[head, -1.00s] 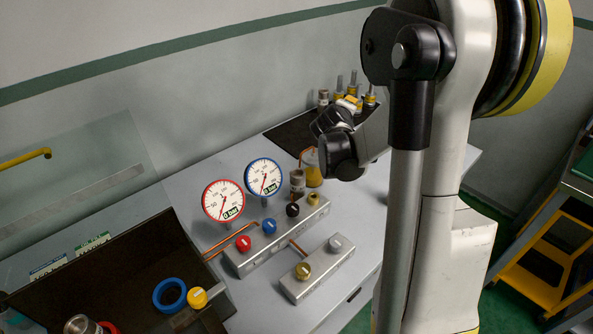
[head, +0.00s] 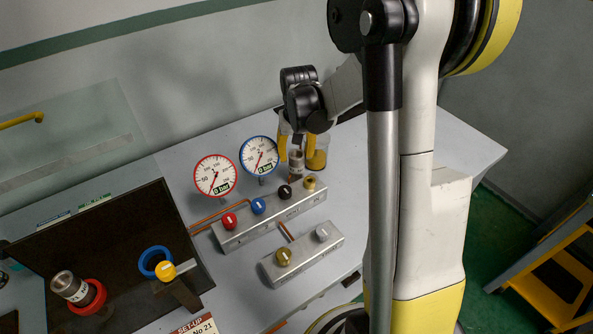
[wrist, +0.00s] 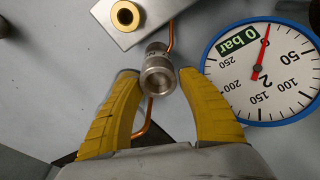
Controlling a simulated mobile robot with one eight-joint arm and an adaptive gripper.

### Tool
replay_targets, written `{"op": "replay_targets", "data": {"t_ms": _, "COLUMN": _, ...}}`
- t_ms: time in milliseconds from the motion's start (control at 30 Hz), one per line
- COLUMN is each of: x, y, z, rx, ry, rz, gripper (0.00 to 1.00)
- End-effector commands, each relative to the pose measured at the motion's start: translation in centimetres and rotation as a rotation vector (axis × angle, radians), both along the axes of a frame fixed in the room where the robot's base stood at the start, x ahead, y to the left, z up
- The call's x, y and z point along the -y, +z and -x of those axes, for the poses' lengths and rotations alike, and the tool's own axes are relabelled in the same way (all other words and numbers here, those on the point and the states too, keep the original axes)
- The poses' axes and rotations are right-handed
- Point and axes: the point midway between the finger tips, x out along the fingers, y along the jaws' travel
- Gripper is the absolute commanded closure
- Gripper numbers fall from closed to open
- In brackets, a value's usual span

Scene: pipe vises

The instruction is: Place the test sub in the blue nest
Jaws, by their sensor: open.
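A short silver metal cylinder, seemingly the test sub (head: 297,157), stands at the far end of the manifold by the blue gauge. In the wrist view the sub (wrist: 157,76) shows its round end between the yellow fingertips. A similar silver cylinder (head: 68,284) leans in the red nest (head: 99,298).
Red and blue gauges (head: 215,175) stand behind a manifold (head: 272,218) with several coloured knobs. A smaller valve block (head: 303,255) lies in front. A bracket with a yellow knob (head: 166,271) stands right beside the blue nest. Copper pipe runs close to the sub.

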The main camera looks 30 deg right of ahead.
Motion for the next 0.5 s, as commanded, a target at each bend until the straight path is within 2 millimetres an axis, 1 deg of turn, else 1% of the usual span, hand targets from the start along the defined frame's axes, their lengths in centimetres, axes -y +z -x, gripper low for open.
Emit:
{"op": "replay_targets", "data": {"t_ms": 100, "x": 0.0, "y": -2.1, "z": 0.2, "rx": 0.0, "ry": 0.0, "rz": 0.0, "gripper": 0.53}}
{"op": "replay_targets", "data": {"t_ms": 233, "x": 0.1, "y": -4.1, "z": 0.0, "rx": 0.001, "ry": 0.0, "rz": 0.001, "gripper": 0.53}}
{"op": "replay_targets", "data": {"t_ms": 300, "x": 0.1, "y": -4.6, "z": -0.1, "rx": 0.001, "ry": 0.0, "rz": 0.001, "gripper": 0.53}}
{"op": "replay_targets", "data": {"t_ms": 500, "x": 0.1, "y": -4.4, "z": -0.1, "rx": 0.001, "ry": 0.001, "rz": 0.001, "gripper": 0.53}}
